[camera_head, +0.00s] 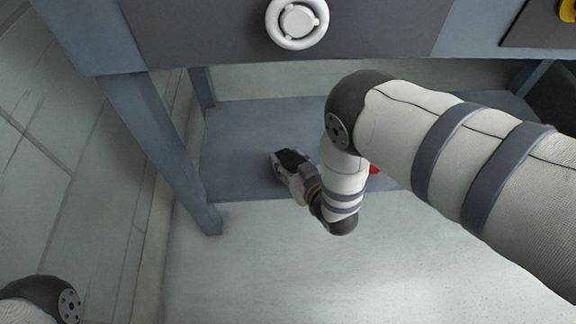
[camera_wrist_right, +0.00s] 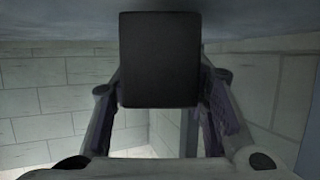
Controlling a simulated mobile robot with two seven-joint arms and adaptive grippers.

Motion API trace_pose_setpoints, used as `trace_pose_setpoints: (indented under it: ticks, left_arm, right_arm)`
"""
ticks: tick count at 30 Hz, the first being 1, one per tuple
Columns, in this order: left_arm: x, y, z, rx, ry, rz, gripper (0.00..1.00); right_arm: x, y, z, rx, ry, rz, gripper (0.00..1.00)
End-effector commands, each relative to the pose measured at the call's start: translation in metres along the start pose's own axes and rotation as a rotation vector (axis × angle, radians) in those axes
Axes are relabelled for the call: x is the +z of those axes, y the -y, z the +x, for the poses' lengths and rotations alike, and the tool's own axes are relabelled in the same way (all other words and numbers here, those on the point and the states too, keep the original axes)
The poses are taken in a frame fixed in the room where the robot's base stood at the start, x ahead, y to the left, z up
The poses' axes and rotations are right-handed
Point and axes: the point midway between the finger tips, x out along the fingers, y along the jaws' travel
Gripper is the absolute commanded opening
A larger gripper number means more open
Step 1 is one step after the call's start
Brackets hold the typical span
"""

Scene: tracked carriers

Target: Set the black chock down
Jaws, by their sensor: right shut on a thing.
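The black chock (camera_head: 292,158) is between the fingers of my right gripper (camera_head: 284,165), over the lower shelf (camera_head: 240,135) of the grey table. In the right wrist view the chock (camera_wrist_right: 158,60) shows as a dark block, with a finger on each side of it. My right gripper is shut on it. I cannot tell whether the chock touches the shelf. My left gripper is out of view; only part of my left arm shows at the bottom left of the head view.
The grey tabletop (camera_head: 200,40) overhangs the shelf and carries a white ring-shaped part (camera_head: 297,22). A table leg (camera_head: 160,145) stands left of the gripper. A red thing (camera_head: 374,169) shows partly behind my right arm. The shelf left of the chock is bare.

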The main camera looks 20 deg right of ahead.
Motion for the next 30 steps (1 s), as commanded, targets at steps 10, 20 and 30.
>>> trace_pose_setpoints:
  ticks: [10, 20, 30]
  left_arm:
    - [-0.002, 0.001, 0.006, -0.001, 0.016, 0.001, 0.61]
    - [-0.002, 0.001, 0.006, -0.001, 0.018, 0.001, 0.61]
    - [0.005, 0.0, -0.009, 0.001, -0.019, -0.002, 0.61]
  right_arm:
    - [0.015, 0.0, 0.005, 0.0, 0.0, 0.0, 0.02]
    - [0.017, 0.0, 0.006, 0.0, 0.001, 0.0, 0.61]
    - [0.007, 0.0, -0.027, 0.001, 0.001, -0.001, 0.61]
